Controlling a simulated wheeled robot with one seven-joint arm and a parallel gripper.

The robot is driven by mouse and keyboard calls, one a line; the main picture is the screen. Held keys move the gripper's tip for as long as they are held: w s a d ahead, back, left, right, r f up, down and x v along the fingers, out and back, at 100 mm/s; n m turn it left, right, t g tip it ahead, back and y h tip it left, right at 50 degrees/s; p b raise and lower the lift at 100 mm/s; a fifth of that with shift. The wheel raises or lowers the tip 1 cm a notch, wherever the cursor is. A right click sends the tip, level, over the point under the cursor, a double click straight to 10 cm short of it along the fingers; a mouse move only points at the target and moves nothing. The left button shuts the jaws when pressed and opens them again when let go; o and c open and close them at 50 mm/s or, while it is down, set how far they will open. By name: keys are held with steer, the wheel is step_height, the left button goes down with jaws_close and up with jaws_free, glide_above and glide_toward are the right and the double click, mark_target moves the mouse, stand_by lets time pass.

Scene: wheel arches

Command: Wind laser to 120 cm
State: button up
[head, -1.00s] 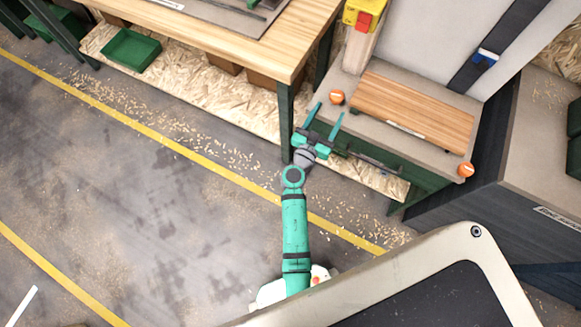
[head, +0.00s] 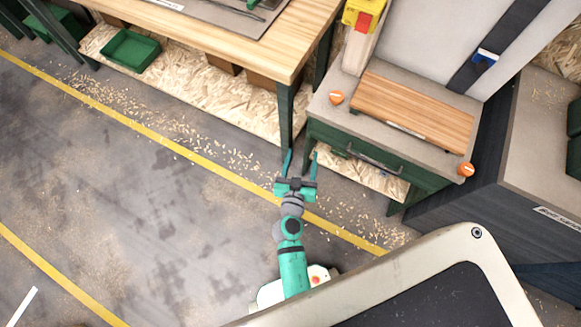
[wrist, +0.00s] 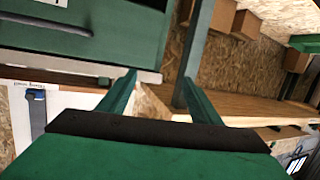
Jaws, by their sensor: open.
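No part is plainly readable as a laser or a 120 cm mark. A blue and white piece (head: 487,56) sits on a dark diagonal strip (head: 500,45) at the upper right. Two orange knobs stand at the bench's corners, one at the left (head: 336,97) and one at the right (head: 466,169), with a slatted wooden board (head: 415,108) between them. My gripper (head: 300,158) is open and empty, below and left of this bench, apart from it. Its two teal fingers show in the wrist view (wrist: 160,85), spread, with nothing between them.
The bench has a green drawer front with a dark handle (head: 374,158), also in the wrist view (wrist: 45,22). A wooden workbench (head: 215,40) stands left, its dark leg (head: 287,115) near my fingers. Floor at lower left is open.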

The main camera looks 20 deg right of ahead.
steer(key=s+a+n+y, duration=0.1)
steer(key=s+a+y, duration=0.1)
steer(key=s+a, duration=0.3)
steer(key=shift+s+a+f+n+y, duration=0.2)
steer(key=shift+a+n+y, duration=0.15)
steer(key=shift+a, duration=0.2)
